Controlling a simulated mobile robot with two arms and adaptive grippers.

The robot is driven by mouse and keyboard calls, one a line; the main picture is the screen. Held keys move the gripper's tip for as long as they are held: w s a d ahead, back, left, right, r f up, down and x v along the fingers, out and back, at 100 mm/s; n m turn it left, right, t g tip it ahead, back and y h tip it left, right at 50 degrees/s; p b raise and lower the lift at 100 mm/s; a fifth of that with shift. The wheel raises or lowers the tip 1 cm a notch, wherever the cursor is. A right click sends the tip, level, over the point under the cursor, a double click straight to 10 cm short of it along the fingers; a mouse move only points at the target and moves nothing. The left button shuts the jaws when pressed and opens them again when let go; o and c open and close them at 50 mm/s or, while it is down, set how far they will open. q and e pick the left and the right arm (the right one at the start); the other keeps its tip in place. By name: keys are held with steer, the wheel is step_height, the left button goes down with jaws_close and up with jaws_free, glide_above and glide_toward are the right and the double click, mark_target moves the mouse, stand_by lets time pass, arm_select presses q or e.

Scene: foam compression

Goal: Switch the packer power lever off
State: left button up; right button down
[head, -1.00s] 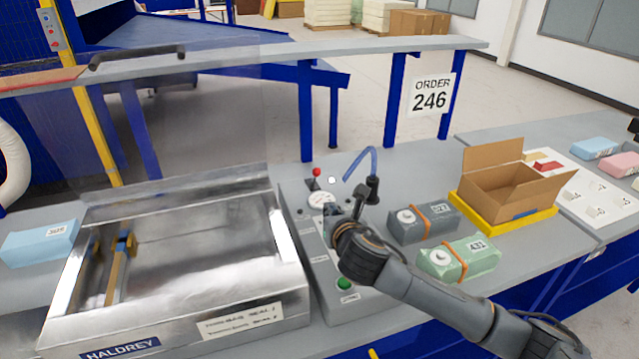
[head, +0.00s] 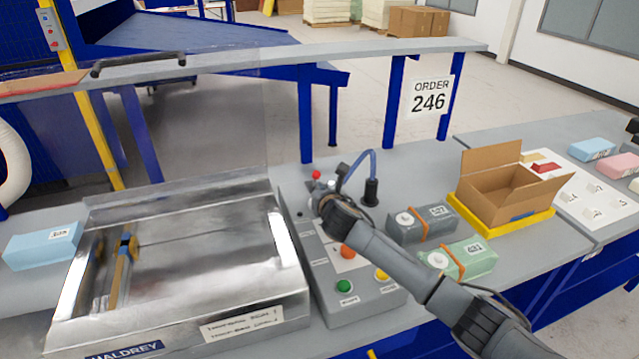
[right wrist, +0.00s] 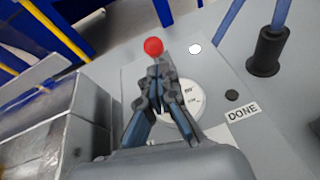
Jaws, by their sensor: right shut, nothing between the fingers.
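The power lever's red knob (head: 316,175) stands at the far end of the grey control panel (head: 358,308). In the right wrist view the red knob (right wrist: 153,46) is just beyond the fingertips, above a round white dial plate (right wrist: 182,104). My right gripper (right wrist: 157,72) is shut and empty, pointing at the lever. I cannot tell whether its tips touch the lever. In the head view my right wrist hides most of the dial plate and the fingers. My left gripper does not show.
The steel packer (head: 195,250) stands left of the panel. A black holder with a blue hose (head: 371,190) rises just right of my wrist. Green (head: 344,286), orange and yellow buttons sit nearer. Grey (head: 422,224) and green packs and an open carton (head: 500,190) lie to the right.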

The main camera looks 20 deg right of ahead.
mark_target(316, 172)
steer(key=shift+w+r, duration=0.2)
steer(key=shift+w, duration=0.15)
steer(key=shift+w+r+p, duration=0.2)
steer(key=shift+r+p, duration=0.1)
steer(key=shift+p, duration=0.15)
steer(key=shift+r, duration=0.1)
steer(key=shift+w+r+p, duration=0.7)
steer(key=shift+r+p, duration=0.05)
steer(key=shift+p, duration=0.4)
steer(key=shift+w+a+r+p, duration=0.1)
steer(key=shift+w+r+p, duration=0.2)
steer(key=shift+w, duration=0.6)
steer(key=shift+w+d+r+p, duration=0.1)
steer(key=shift+w+r+p, duration=0.2)
steer(key=shift+w, duration=0.55)
steer(key=shift+w+a+r+p, duration=0.1)
steer(key=shift+w+r+p, duration=0.15)
steer(key=shift+w, duration=0.65)
steer(key=shift+r, duration=0.1)
